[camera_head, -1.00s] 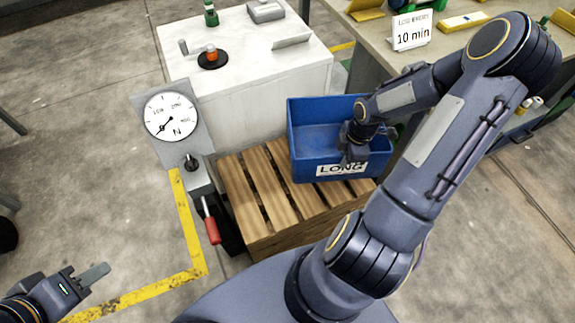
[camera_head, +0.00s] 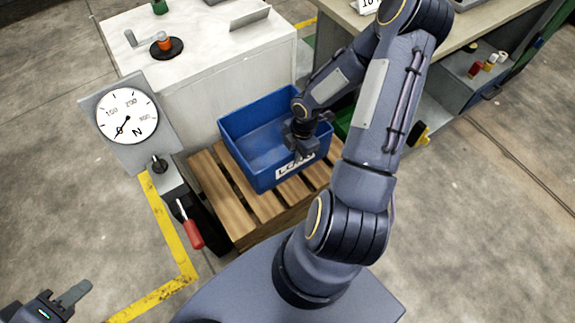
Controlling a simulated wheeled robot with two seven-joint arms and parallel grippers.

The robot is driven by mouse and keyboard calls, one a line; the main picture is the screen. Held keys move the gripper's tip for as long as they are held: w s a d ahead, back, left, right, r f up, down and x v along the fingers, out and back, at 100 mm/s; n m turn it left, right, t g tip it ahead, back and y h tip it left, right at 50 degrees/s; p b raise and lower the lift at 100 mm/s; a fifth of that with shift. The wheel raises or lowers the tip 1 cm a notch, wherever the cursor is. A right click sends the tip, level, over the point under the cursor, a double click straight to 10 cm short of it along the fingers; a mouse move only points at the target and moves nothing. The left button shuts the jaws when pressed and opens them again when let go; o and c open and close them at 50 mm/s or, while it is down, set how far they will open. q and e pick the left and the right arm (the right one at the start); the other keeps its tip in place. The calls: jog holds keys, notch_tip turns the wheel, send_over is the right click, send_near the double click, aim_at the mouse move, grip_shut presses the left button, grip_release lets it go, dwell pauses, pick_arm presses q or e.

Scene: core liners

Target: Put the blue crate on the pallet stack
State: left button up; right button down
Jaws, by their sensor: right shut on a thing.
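The blue crate (camera_head: 247,155) is an open bin with a white label on its near side, partly covered by my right gripper. It is over the wooden pallet stack (camera_head: 224,205), turned a little against the slats. I cannot tell whether its base touches the slats. My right gripper (camera_head: 303,150) is shut on the crate's near wall. The crate's inside looks empty where it shows. My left gripper (camera_head: 72,296) is at the lower left, away from the crate, and the picture does not show clearly whether it is open.
A dial gauge (camera_head: 127,116) with a red-handled lever (camera_head: 191,232) stands left of the pallet. A white cabinet (camera_head: 200,60) is behind it. A workbench (camera_head: 470,32) with shelves is at the upper right. Yellow tape (camera_head: 166,222) marks the floor; the right floor is clear.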

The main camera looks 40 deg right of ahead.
jog(key=shift+w+a+f+b, duration=0.2)
jog(key=shift+w+a+f, duration=0.2)
jog(key=shift+f, duration=0.2)
jog(key=shift+w+a+f+b, duration=0.15)
jog(key=shift+w+a+f, duration=0.25)
jog(key=shift+f, duration=0.2)
jog(key=shift+w+a+f+b, duration=0.15)
jog(key=shift+f+b, duration=0.35)
jog(key=shift+f, duration=1.25)
jog(key=shift+f, duration=0.2)
jog(key=c, duration=1.6)
grip_release()
jog(key=shift+o, duration=0.2)
